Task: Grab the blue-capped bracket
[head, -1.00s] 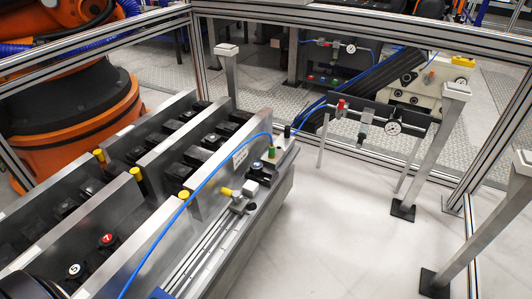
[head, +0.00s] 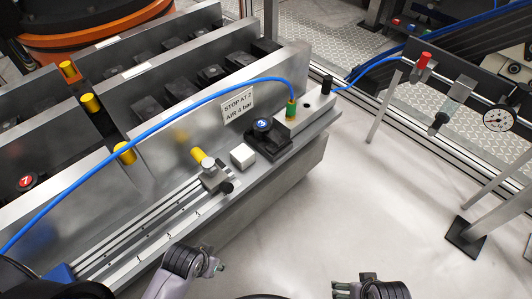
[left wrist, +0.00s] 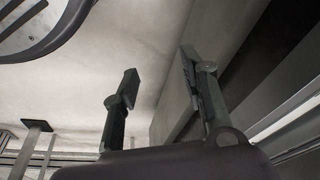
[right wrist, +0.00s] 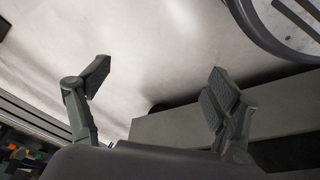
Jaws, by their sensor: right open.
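The blue-capped bracket (head: 266,136) is a black block with a round knob whose blue top is marked 3. It sits on the metal ledge at the near right end of the fixture, in the head view only. My right gripper (head: 342,288) is at the bottom edge of the head view, well short of the bracket. In the right wrist view (right wrist: 157,88) its fingers are apart and empty. My left gripper's (left wrist: 157,85) fingers are also apart with nothing between them in the left wrist view. Neither gripper touches the bracket.
A white cube (head: 242,156) and a yellow-tipped clamp (head: 212,172) sit left of the bracket. A green-collared fitting (head: 291,110) with a blue hose stands behind it. A sign (head: 238,105) is on the metal wall. Gauge stand (head: 497,119) is at right; pale floor lies open between.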

